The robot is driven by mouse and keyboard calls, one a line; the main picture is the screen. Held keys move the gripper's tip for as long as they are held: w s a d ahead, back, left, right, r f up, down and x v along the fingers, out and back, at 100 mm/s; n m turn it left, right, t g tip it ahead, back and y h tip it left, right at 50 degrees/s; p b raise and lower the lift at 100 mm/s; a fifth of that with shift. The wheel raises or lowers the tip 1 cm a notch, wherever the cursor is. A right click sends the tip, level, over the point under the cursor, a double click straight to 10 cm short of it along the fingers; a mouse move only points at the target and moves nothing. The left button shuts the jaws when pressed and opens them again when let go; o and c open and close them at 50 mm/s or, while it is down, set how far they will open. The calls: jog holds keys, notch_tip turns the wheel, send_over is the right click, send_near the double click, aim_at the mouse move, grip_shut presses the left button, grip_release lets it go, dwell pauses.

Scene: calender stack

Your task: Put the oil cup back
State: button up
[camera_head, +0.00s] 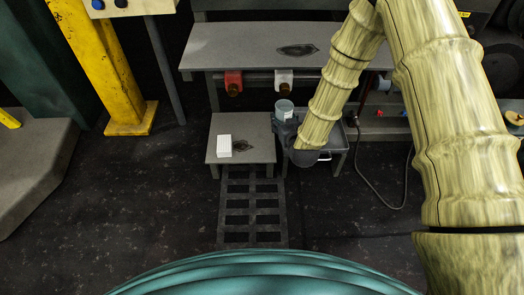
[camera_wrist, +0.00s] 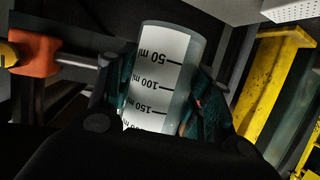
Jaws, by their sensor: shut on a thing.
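The oil cup is a clear cup with a white scale marked in ml (camera_wrist: 158,75); in the wrist view it fills the middle, tilted, between the fingers. In the head view the cup (camera_head: 284,108) shows as a pale round vessel at the left of my wrist. My gripper (camera_wrist: 165,100) is shut on the cup. In the head view the gripper is a dark shape (camera_head: 287,132) beside and below the cup, partly hidden by my arm. The cup is above or near a small grey tray stand (camera_head: 338,162); I cannot tell the height of the gap.
A low grey table (camera_head: 262,150) with a white block (camera_head: 224,146) and a dark stain stands left of the gripper. Behind is a long grey bench (camera_head: 240,40) with a red fitting (camera_head: 233,83) and a white fitting (camera_head: 284,82) under it. A yellow post (camera_head: 105,70) stands left.

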jog(key=w+a+f+n+y+b, duration=0.2)
jog(key=w+a+f+y+b, duration=0.15)
jog(key=a+f, duration=0.35)
jog(key=shift+g+h, duration=0.4)
jog(key=shift+h, duration=0.05)
jog(key=shift+w+a+f+b, duration=0.25)
jog(key=shift+f+b, duration=0.5)
jog(key=shift+f, duration=0.8)
jog(key=shift+a+f+b, duration=0.35)
jog(key=shift+f+b, duration=0.35)
jog(key=shift+f, duration=0.8)
jog(key=shift+w+a+f+b, duration=0.25)
jog(key=shift+f+b, duration=0.5)
jog(key=shift+f, duration=0.8)
jog(key=shift+s+f, duration=0.1)
jog(key=shift+s, duration=0.05)
jog(key=o, duration=1.3)
jog(key=p+v, duration=0.5)
jog(key=v, duration=0.7)
